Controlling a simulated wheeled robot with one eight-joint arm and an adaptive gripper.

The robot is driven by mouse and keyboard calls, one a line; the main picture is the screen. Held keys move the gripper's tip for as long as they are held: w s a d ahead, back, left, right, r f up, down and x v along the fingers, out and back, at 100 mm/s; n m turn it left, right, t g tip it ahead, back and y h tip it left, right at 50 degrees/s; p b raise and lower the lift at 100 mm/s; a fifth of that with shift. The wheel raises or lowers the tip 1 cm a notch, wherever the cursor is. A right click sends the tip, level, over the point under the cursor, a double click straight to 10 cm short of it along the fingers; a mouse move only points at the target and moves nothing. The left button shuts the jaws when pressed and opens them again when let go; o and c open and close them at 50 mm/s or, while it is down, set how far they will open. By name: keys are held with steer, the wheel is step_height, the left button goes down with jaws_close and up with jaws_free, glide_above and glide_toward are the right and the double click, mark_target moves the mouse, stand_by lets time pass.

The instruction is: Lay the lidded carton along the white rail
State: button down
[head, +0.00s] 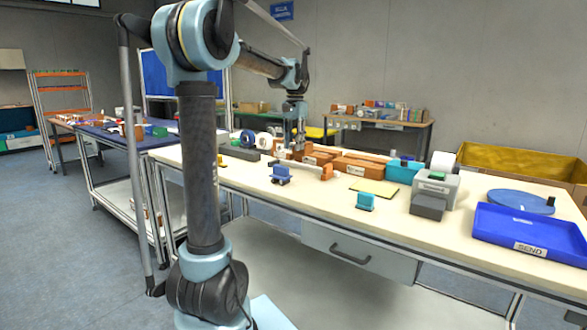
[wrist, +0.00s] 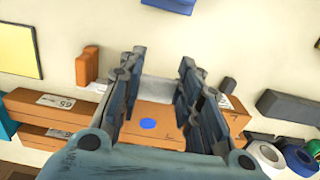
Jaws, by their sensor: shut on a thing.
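A brown carton with a round blue dot (wrist: 149,124) lies between the two fingers of my gripper (wrist: 160,68) in the wrist view. My gripper is shut on it, and the fingers hide its sides. A pale grey-white strip (wrist: 157,88) runs just beyond the carton; I cannot tell whether it is the white rail or part of the carton. In the head view my gripper (head: 297,132) is low over the far part of the cream table, beside the brown boxes. The held carton is hard to make out there.
Brown labelled boxes (wrist: 48,107) lie left of my gripper, with an upright brown block (wrist: 87,66) near. A dark grey bar (wrist: 286,106) and tape rolls are at right. In the head view a blue figure (head: 281,174), a scanner (head: 434,190) and a blue tray (head: 530,232) stand on the table.

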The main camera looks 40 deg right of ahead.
step_height(320, 180, down, 8)
steer(key=shift+r, duration=0.1)
steer(key=c, duration=1.2)
jaws_free()
steer(key=shift+o, duration=0.2)
step_height(320, 180, up, 12)
steer(key=shift+d+f, duration=0.1)
steer(key=shift+d, duration=0.05)
